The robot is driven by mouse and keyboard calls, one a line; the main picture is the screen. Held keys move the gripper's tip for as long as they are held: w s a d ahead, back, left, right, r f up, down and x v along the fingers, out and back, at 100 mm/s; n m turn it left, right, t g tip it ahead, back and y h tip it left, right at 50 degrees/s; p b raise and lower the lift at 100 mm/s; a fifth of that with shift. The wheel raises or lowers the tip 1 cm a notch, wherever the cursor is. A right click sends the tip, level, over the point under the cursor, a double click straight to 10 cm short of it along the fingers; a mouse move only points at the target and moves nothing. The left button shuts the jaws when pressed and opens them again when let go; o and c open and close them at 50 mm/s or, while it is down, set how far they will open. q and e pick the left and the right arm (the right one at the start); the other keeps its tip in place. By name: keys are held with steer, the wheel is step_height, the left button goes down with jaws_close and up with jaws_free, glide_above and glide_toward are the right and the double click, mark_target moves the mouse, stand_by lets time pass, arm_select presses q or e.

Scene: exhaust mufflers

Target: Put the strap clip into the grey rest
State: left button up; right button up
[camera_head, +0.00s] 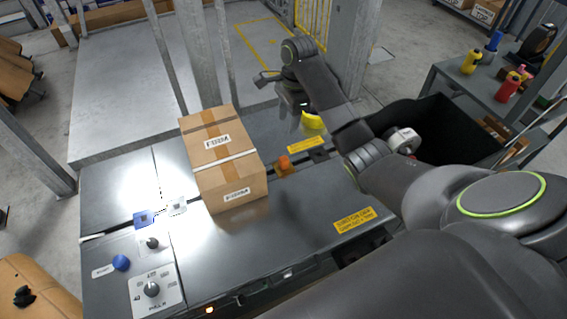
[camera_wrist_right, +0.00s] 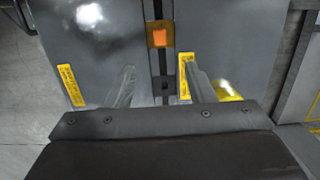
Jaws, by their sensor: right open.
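A small blue clip-like piece (camera_head: 143,219), probably the strap clip, lies on the left part of the grey worktop, at a dark slot. A small light-grey square piece (camera_head: 177,206), possibly the grey rest, sits just right of it, beside the box. My right gripper (camera_head: 299,105) is at the worktop's far right side, well away from both. In the right wrist view its two fingers (camera_wrist_right: 160,85) stand apart with nothing between them. The clip and rest do not show in that view. My left gripper is not in view.
A strapped cardboard box (camera_head: 222,158) stands mid-worktop. An orange block (camera_head: 284,165) sits right of it, with a yellow piece (camera_head: 312,120) near my right gripper. A blue knob (camera_head: 121,262) and control dials stand front left. A black bin (camera_head: 430,120) is at right.

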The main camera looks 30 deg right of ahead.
step_height(320, 180, down, 3)
steer(key=b, duration=0.2)
glide_above(284, 158)
step_height(284, 158, down, 8)
steer(key=shift+f, duration=0.4)
step_height(284, 158, down, 5)
steer(key=shift+f, duration=0.15)
jaws_close()
step_height(284, 158, up, 10)
steer(key=shift+r, duration=0.1)
stand_by(0.7)
